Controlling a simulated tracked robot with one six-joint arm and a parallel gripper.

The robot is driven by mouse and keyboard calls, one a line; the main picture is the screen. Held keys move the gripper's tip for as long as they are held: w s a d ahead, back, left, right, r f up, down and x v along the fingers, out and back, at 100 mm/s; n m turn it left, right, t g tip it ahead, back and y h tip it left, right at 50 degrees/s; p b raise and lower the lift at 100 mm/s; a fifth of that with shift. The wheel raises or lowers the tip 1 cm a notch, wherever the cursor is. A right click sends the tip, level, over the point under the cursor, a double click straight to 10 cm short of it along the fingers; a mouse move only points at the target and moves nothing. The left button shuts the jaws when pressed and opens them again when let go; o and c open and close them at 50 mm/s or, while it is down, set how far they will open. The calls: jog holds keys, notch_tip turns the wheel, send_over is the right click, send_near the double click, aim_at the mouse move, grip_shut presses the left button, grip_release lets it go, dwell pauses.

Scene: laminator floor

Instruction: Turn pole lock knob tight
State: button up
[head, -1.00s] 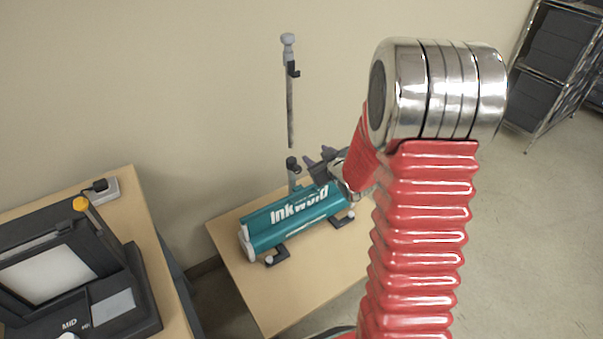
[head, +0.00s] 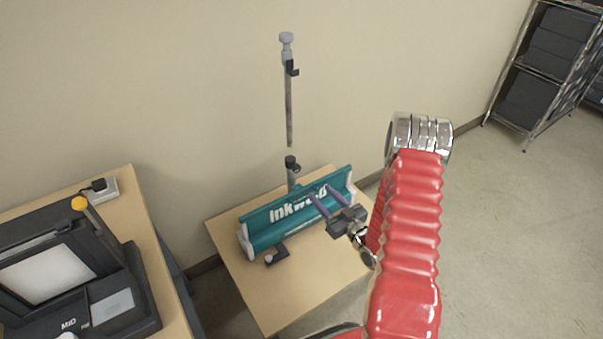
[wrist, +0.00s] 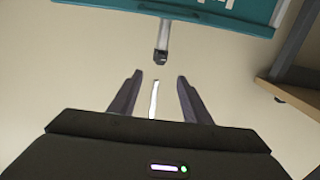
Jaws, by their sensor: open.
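The pole stands behind the teal Inkwold banner stand. Its grey lower section (head: 293,182) ends in a black lock collar with a small round knob (head: 291,163). The upper section (head: 289,110) shows above a visible gap. In the wrist view the black collar (wrist: 160,58) lies just beyond the fingertips, centred between them, and a pale pole piece (wrist: 154,98) shows between the fingers. My gripper (head: 320,193) is open and empty, over the front of the banner in the head view; it also shows in the wrist view (wrist: 160,76). The knob's tightness cannot be seen.
The banner stand (head: 255,240) rests on a wooden table (head: 285,295), with a black foot (head: 277,254) in front. A laminator (head: 90,295) stands on another table at left. The wall is close behind the pole. Metal shelving (head: 540,80) stands far right, with open floor before it.

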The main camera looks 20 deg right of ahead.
aim_at(298, 169)
jog(key=shift+s+f, duration=0.1)
jog(key=shift+s, duration=0.1)
jog(key=w+a, duration=0.1)
jog(key=w, duration=0.8)
jog(key=w+a, duration=0.1)
jog(key=w, duration=0.3)
jog(key=shift+w+a, duration=0.35)
jog(key=shift+c, duration=0.2)
jog(key=c, duration=0.9)
jog(key=shift+d, duration=0.2)
jog(key=shift+c, duration=0.4)
jog(key=shift+a, duration=0.1)
